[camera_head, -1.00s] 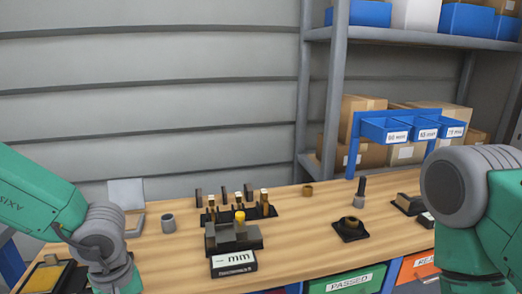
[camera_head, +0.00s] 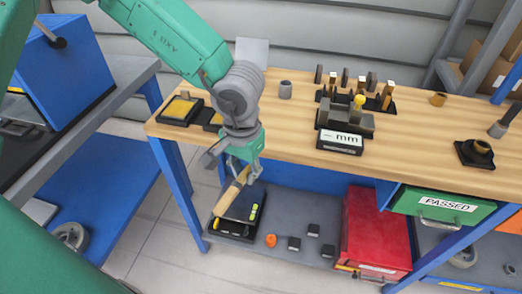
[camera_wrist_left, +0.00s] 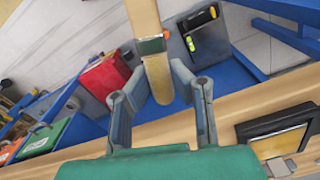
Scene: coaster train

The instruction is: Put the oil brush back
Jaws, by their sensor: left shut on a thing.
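My left gripper (camera_head: 243,177) is shut on the oil brush (camera_head: 231,194), which has a pale wooden handle. It holds the brush tilted in the air, in front of the bench's front edge and above the lower shelf level. In the left wrist view the brush (camera_wrist_left: 147,35) runs between the fingers (camera_wrist_left: 160,84), with a dark green band near the grip. A black tray with a yellow pad (camera_head: 180,108) sits at the bench's left end, behind and left of the gripper. My right gripper is out of view.
The wooden bench (camera_head: 290,135) carries a gauge block labelled mm (camera_head: 341,141), a grey cup (camera_head: 285,89) and a black ring stand (camera_head: 474,153). Below are a black case (camera_head: 238,212), a red box (camera_head: 376,235) and a green drawer (camera_head: 436,205). A blue-framed table stands left.

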